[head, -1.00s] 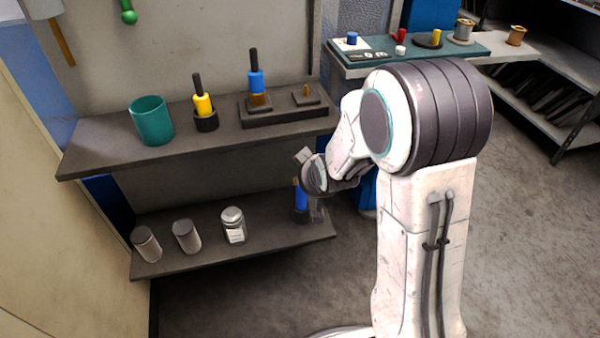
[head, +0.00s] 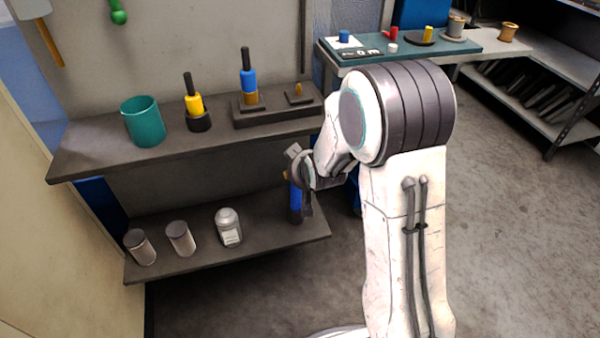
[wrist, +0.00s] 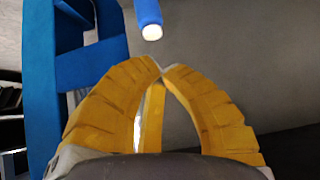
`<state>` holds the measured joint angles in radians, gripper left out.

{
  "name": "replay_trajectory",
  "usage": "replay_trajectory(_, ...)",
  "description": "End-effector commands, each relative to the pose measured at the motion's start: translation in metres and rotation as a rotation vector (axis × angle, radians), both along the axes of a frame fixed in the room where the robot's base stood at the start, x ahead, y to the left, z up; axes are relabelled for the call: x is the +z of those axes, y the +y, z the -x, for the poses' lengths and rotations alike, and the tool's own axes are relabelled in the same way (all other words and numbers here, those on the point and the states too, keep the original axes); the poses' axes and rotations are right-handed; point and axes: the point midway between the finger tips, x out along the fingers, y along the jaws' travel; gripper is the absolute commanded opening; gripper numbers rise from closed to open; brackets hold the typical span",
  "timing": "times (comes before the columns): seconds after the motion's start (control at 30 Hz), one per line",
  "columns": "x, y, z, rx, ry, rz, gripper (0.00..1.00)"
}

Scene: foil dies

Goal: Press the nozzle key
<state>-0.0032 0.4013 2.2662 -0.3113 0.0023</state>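My gripper (wrist: 160,68) has yellow ribbed fingers whose tips meet in the wrist view, with nothing seen held between them. A blue cylinder with a pale round end (wrist: 149,18) is just beyond and above the tips, apart from them in that picture. In the head view my arm's end is by the right end of the lower shelf, at an upright blue cylinder (head: 296,198); contact there cannot be told. I cannot tell which part is the nozzle key.
The lower shelf (head: 265,232) holds a white-labelled jar (head: 228,228) and two grey cans. The upper shelf (head: 90,150) holds a teal cup (head: 143,122), a yellow tool (head: 195,104) and a blue tool (head: 249,80). A blue frame (wrist: 85,65) stands left in the wrist view.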

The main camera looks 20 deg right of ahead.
Motion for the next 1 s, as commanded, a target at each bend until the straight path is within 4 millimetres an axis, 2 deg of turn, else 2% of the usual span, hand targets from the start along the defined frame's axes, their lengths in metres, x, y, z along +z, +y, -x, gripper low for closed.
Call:
replay_trajectory(0.1,-0.016,0.0,-0.013,0.0,0.001,0.0,0.0)
replay_trajectory(0.4,-0.04,0.0,-0.038,0.0,0.0,0.0,0.0)
replay_trajectory(0.63,-0.047,0.0,-0.046,0.0,0.0,0.0,0.0)
replay_trajectory(1.0,-0.047,0.0,-0.047,0.0,0.0,0.0,0.0)
